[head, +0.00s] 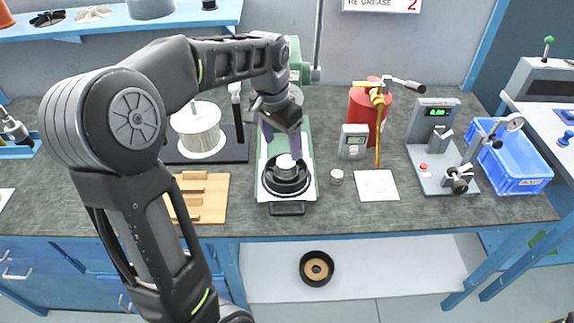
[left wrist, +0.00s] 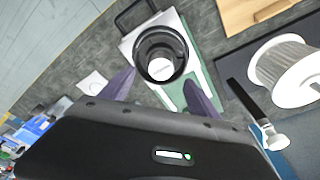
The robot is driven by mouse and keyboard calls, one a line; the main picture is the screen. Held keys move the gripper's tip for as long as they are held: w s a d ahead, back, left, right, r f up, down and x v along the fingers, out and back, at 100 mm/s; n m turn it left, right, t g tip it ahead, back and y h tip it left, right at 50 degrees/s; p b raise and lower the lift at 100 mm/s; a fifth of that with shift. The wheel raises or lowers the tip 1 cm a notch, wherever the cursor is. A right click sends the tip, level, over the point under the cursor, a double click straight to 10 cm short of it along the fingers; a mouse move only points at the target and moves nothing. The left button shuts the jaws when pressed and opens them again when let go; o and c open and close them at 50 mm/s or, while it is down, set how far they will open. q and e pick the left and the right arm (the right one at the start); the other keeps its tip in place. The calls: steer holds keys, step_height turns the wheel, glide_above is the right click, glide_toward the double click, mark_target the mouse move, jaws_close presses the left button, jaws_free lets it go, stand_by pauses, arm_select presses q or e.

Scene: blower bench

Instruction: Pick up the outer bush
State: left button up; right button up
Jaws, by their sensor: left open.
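A black round fixture (head: 287,182) sits on the white and green base plate (head: 307,186) of the bench press. A short silver cylinder (head: 286,162) stands in its middle and may be the outer bush; I cannot tell for sure. In the left wrist view the black fixture (left wrist: 144,46) shows as a deep ring around a pale round top (left wrist: 160,68). My left gripper (head: 283,146) points down just above and behind the silver cylinder. Its purple fingers are apart, with nothing held between them, and also show in the left wrist view (left wrist: 158,86). My right gripper is out of view.
A wooden rack (head: 205,190) and a white pleated filter (head: 197,135) stand left of the press. To its right are a grey meter (head: 353,141), a small silver cylinder (head: 336,177), a white sheet (head: 377,188), a gauge stand (head: 430,175) and a blue crate (head: 520,176).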

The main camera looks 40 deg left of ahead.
mark_target(286, 161)
arm_select(q)
steer(key=shift+w+f, duration=0.25)
steer(key=shift+f, duration=0.95)
steer(key=shift+f, duration=0.15)
steer(key=f, duration=0.2)
steer(key=w+f+p, duration=0.1)
steer(key=f, duration=0.2)
steer(key=shift+r, duration=0.1)
steer(key=shift+c, duration=0.5)
jaws_close()
